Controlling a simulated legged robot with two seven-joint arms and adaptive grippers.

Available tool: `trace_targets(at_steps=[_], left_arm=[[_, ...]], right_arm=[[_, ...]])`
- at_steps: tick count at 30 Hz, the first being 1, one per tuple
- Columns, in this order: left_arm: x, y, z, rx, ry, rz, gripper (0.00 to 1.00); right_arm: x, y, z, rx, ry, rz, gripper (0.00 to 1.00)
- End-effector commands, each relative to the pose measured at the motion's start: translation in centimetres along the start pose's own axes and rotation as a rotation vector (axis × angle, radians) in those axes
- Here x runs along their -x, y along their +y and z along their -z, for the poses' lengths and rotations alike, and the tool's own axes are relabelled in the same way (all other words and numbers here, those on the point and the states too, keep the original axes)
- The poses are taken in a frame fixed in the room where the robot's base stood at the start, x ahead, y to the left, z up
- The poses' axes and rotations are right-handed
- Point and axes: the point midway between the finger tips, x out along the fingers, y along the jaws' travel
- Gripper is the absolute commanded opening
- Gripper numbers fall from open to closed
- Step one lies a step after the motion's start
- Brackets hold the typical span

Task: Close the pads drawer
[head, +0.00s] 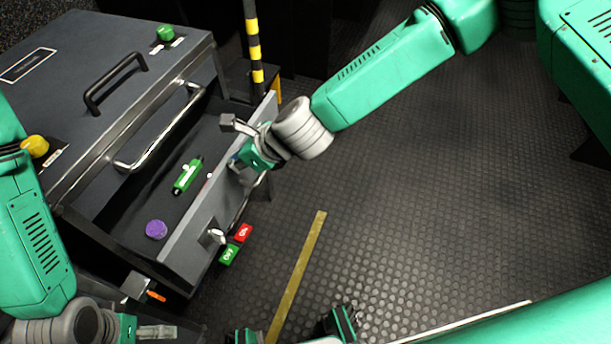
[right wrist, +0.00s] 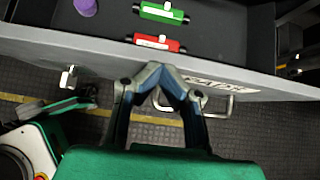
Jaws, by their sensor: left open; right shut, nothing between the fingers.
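The pads drawer (head: 215,205) is pulled out of the dark cabinet, its grey front standing away from the body. A green piece (head: 187,176) and a purple disc (head: 156,229) lie inside; the right wrist view also shows a red piece (right wrist: 157,43) there. My right gripper (head: 237,161) is shut and empty at the drawer front. In the right wrist view its closed fingertips (right wrist: 162,68) overlap the front panel (right wrist: 110,60), partly covering its label; contact cannot be told. A metal handle (right wrist: 222,108) shows beyond the fingers. My left gripper (head: 160,331) is open at the lower left.
The cabinet top (head: 95,55) has a black handle (head: 115,82), a green knob (head: 165,33) and a yellow knob (head: 35,146). A silver handle (head: 160,150) crosses above the drawer. A striped post (head: 254,50) stands behind. The floor (head: 430,190) to the right is clear.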

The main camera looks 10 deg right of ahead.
Motion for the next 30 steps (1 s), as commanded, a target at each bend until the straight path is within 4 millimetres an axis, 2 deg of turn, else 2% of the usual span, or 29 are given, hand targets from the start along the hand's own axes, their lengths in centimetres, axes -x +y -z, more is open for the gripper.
trace_targets(at_steps=[6,13,21,30], left_arm=[[1.0,0.0,0.1,0.0,0.0,0.0,0.98],[1.7,0.0,0.1,0.0,0.0,0.0,0.98],[2.0,0.0,0.1,0.0,0.0,0.0,0.98],[2.0,0.0,0.1,0.0,0.0,0.0,0.98]], right_arm=[[-4.0,0.1,-4.0,0.001,0.001,-0.001,0.0],[-6.9,0.1,-6.9,0.002,0.001,0.001,0.0],[-8.5,0.1,-8.3,0.001,0.003,0.0,0.0],[-8.8,0.1,-8.4,0.0,0.004,-0.001,0.0]])
